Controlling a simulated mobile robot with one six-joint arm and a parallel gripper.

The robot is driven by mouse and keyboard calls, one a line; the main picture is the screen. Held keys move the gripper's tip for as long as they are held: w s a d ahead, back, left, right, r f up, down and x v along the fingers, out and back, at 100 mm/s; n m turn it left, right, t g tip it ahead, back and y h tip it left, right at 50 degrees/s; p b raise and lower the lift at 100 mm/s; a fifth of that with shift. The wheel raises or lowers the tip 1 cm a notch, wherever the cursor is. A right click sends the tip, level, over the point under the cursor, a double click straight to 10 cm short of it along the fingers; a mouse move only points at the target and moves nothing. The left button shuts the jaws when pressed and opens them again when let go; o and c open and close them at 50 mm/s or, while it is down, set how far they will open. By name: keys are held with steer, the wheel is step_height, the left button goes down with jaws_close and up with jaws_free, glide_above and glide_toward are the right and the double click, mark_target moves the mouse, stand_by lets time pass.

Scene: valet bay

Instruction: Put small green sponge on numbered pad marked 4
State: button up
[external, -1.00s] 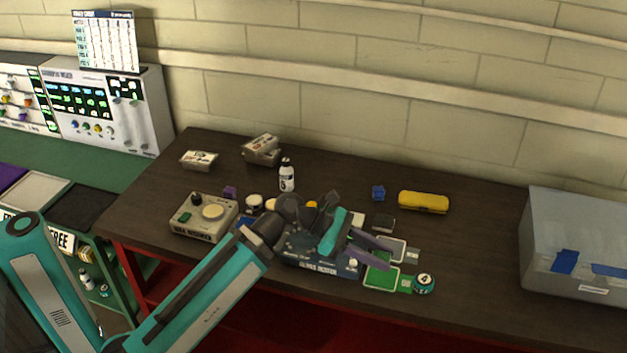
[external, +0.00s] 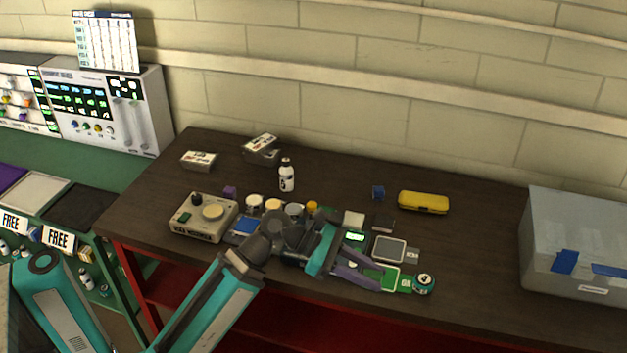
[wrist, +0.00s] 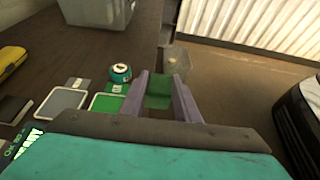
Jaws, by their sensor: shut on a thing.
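My gripper (wrist: 160,88) is shut on the small green sponge (wrist: 158,93), which shows between its two purple fingers in the wrist view. In the external view my gripper (external: 362,276) is low over the bench's front part, beside the green pad (external: 386,277). The sponge cannot be made out there. In the wrist view the green pad (wrist: 108,103) lies just left of the fingers, with the sponge apart from it. A teal ball marked 4 (external: 424,283) sits beside the pad's green label (external: 405,284). The numbers on the pads are too small to read.
A grey pad (external: 389,249) lies behind the green one. A yellow case (external: 423,202) and a blue block (external: 378,192) stand farther back. A large grey bin (external: 570,245) is at the right. Bare bench lies between the ball and the bin.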

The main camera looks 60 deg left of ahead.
steer(key=shift+d+f, duration=0.1)
steer(key=shift+f, duration=0.15)
stand_by(0.3)
steer(key=shift+w+r+p, duration=0.15)
steer(key=shift+w+p, duration=0.5)
steer(key=shift+p, duration=0.3)
steer(key=w+p, duration=0.7)
steer(key=shift+d+f+p, duration=0.3)
steer(key=shift+d+p, duration=0.1)
steer(key=w+p, duration=0.1)
steer(key=p, duration=0.6)
steer(key=shift+w, duration=0.35)
steer(key=p, duration=0.8)
steer(key=shift+w+d+f, duration=0.1)
steer(key=shift+w+f, duration=0.05)
steer(key=shift+w, duration=0.15)
glide_above(420, 279)
steer(key=shift+f+p, duration=0.35)
steer(key=shift+f, duration=0.05)
